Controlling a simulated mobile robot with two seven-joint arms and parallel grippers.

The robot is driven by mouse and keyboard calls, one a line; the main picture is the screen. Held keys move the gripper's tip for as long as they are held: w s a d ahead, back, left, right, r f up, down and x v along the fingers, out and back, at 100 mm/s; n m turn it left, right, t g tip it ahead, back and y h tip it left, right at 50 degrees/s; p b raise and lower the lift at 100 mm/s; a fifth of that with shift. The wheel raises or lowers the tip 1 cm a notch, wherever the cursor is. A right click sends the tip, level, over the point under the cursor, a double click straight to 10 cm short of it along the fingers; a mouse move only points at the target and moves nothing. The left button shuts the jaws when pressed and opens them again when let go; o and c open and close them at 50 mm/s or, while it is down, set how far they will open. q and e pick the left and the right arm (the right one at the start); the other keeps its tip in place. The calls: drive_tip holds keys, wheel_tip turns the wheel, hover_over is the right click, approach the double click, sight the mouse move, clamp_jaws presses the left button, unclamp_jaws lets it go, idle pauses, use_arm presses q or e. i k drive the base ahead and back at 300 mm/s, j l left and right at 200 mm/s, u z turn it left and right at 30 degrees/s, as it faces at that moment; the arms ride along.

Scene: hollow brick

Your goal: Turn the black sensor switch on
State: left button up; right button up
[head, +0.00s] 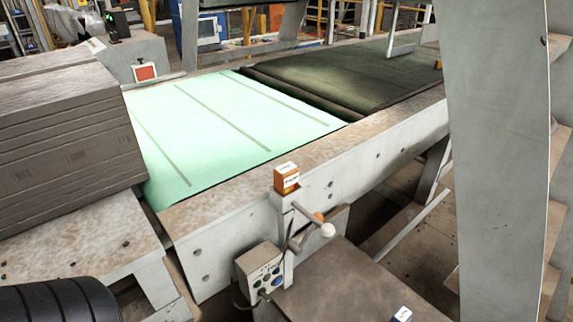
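A small black device (115,24) with a green glow stands on a grey cabinet at the upper left, behind the conveyor. It may be the black sensor switch, but its details are too small to tell, including any switch position. A grey control box (262,272) with several coloured and dark buttons is fixed at the conveyor's near side, at lower centre. A lever with a white knob (328,230) sticks out above and to the right of it. Neither of my grippers is in view.
A pale green conveyor belt (225,125) runs across the middle. Stacked grey slabs (60,140) fill the left. A tall grey post (500,150) blocks the right. An orange box (286,179) sits on the near rail. A black ribbed object (60,301) is at lower left.

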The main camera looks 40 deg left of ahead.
sight(261, 292)
drive_tip(key=u, duration=0.7)
